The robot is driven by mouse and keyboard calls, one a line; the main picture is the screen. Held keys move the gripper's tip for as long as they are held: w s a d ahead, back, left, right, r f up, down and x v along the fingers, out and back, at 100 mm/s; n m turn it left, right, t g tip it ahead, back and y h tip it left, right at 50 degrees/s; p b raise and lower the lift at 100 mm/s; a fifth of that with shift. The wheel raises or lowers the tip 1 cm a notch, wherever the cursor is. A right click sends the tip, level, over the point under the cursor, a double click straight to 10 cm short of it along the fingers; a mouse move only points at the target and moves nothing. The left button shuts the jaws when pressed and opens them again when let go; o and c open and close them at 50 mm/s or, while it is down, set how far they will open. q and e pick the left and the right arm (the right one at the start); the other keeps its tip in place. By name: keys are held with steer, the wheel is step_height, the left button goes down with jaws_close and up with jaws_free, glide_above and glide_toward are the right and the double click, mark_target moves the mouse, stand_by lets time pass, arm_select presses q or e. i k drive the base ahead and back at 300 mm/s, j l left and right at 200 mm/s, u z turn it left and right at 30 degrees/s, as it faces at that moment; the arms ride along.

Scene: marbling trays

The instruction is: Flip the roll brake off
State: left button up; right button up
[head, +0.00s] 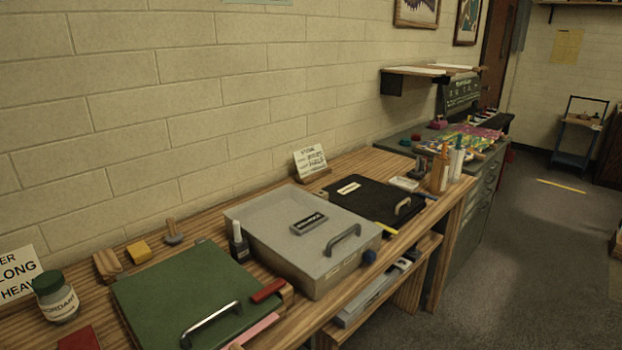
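Neither of my grippers is in view. I cannot make out a roll or a roll brake for certain in the head view. A wooden bench (190,250) runs along the wall from the near left to the middle. On it are a green lidded tray (185,290) with a metal handle, a grey lidded tray (285,222) with a dark label and handle, and a black lidded tray (365,203). A small red bar (268,290) lies at the green tray's right edge.
A wall shelf (425,72) overhangs.

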mark_target(424, 166)
steer(key=i+l, duration=0.25)
steer(key=i, duration=0.15)
steer(key=i+l+u, duration=0.25)
steer(key=l, duration=1.8)
steer(key=k+l+u, duration=0.25)
steer(key=l, duration=1.8)
steer(key=i+l, duration=0.05)
steer(key=i, duration=0.05)
